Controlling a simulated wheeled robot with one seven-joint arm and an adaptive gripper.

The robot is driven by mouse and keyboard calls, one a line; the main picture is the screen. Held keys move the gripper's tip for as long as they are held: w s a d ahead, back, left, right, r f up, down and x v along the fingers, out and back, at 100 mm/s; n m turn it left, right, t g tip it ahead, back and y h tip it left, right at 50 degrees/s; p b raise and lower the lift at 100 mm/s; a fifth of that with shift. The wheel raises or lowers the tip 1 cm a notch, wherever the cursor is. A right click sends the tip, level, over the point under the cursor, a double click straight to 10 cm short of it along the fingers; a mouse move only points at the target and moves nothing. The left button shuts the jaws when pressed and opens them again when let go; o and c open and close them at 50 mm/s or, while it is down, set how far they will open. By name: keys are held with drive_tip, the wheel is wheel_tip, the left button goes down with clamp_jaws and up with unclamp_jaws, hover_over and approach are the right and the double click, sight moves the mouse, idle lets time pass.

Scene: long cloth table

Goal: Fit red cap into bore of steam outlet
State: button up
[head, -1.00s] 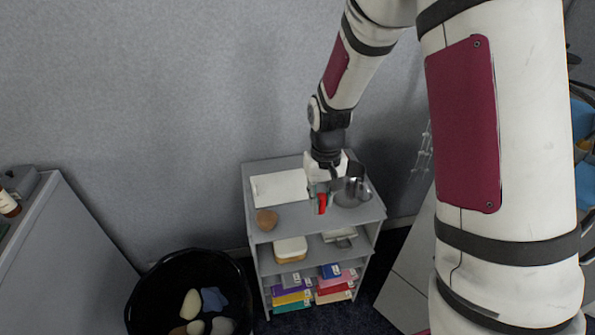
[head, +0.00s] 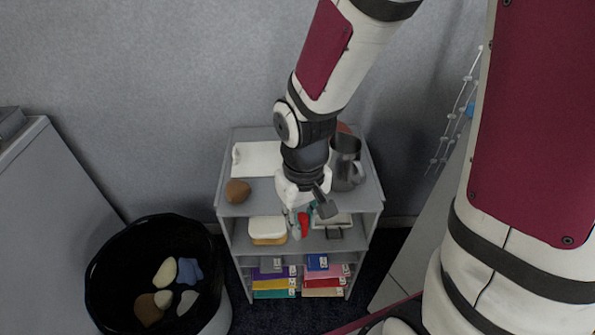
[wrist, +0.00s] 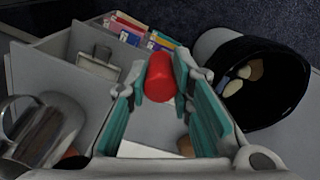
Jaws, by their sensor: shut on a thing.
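The red cap (head: 303,219) is held between the teal fingers of my gripper (head: 302,222). In the wrist view the red cap (wrist: 160,78) sits at the far end between the teal finger pads, and my gripper (wrist: 165,88) is shut on it. In the head view my gripper hangs at the front edge of the grey shelf unit, in front of its upper opening. I cannot make out a steam outlet or its bore in either view.
The grey shelf unit (head: 232,202) bears a metal jug (head: 345,163), a white board (head: 258,158) and a brown round thing (head: 237,191) on top. Lower shelves hold a sandwich-like box (head: 268,228) and coloured packs (head: 275,282). A black bin (head: 110,262) stands at left.

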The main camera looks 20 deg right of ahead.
drive_tip(key=w+d, duration=0.1)
drive_tip(key=w, duration=0.3)
drive_tip(key=w+d+f+b, duration=0.1)
drive_tip(key=w+d, duration=0.1)
drive_tip(key=w, duration=0.3)
drive_tip(key=w+d, duration=0.2)
drive_tip(key=w, duration=0.3)
drive_tip(key=shift+f, duration=0.25)
drive_tip(key=shift+w+f+b, duration=0.1)
drive_tip(key=shift+f+b, duration=0.5)
drive_tip(key=shift+f, duration=1.15)
drive_tip(key=o, duration=0.4)
drive_tip(key=shift+f, duration=0.15)
drive_tip(key=o, duration=0.4)
wheel_tip(320, 180, up, 13)
drive_tip(key=shift+f+p, duration=0.2)
drive_tip(key=shift+p, duration=1.05)
